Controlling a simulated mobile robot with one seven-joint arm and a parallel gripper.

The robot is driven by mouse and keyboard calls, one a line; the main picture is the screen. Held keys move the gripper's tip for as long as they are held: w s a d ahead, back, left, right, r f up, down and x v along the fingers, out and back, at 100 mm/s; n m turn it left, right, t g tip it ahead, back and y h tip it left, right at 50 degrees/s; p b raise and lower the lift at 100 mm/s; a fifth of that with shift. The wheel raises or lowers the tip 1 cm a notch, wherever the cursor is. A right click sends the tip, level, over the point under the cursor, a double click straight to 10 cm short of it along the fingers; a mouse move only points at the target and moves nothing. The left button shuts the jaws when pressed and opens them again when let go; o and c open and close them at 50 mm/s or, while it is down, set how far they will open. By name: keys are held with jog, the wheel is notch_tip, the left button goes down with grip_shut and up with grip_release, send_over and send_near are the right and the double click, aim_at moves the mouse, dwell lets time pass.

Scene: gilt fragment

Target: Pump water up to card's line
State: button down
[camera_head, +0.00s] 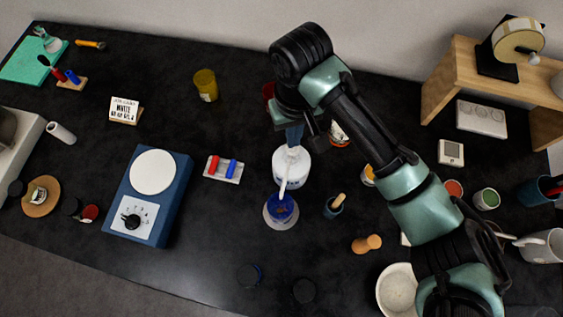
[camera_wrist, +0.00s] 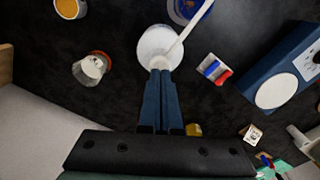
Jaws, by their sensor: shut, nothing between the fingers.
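A white pump bottle (camera_head: 291,168) stands in the middle of the table. Its long spout reaches over a blue cup (camera_head: 281,208) on a pale round base. My gripper (camera_head: 293,143) points down at the bottle's pump head with its fingers shut and empty; I cannot tell whether they touch it. In the wrist view the fingertips (camera_wrist: 161,69) lie against the edge of the bottle (camera_wrist: 157,45), and the cup (camera_wrist: 184,8) is partly cut off at the top. A small lettered card (camera_head: 124,108) stands on a wooden holder at the left. The water level and any line are too small to read.
A blue device with a white round plate (camera_head: 152,172) and a tray with red and blue pieces (camera_head: 223,169) are to the left. A small dark pot with a wooden handle (camera_head: 334,207) stands right of the cup. A yellow jar (camera_head: 206,85) is behind.

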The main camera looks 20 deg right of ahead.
jog(key=shift+f, duration=0.1)
dwell(0.4)
jog(key=shift+f+b, duration=0.95)
jog(key=shift+f, duration=0.45)
jog(key=shift+r+p, duration=1.4)
jog(key=shift+r, duration=0.1)
notch_tip(320, 180, up, 6)
jog(key=p, duration=0.5)
jog(key=shift+p, duration=0.4)
